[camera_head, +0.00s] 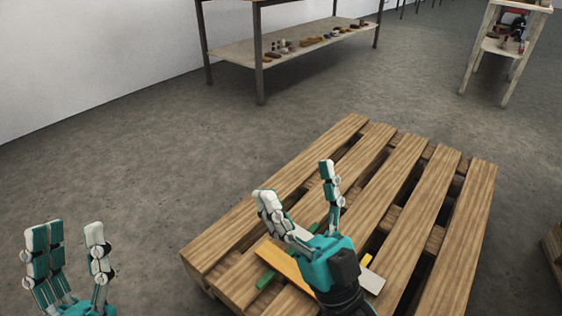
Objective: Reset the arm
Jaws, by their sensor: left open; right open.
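My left gripper (72,238) is open and empty at the lower left, above the grey floor. My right gripper (293,180) is open over the near part of the wooden pallet (387,170), with its fingers spread and nothing between them. Around and partly behind its teal palm lie an orange flat piece (285,265), a green piece (265,279) and a grey-white piece (373,282) with a bit of yellow beside it. The palm and wrist hide parts of these pieces.
A table (258,50) with a lower shelf of small items stands at the back. A small wooden stand (487,45) is at the upper right. Another wooden edge (553,243) shows at the right. The floor between is clear.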

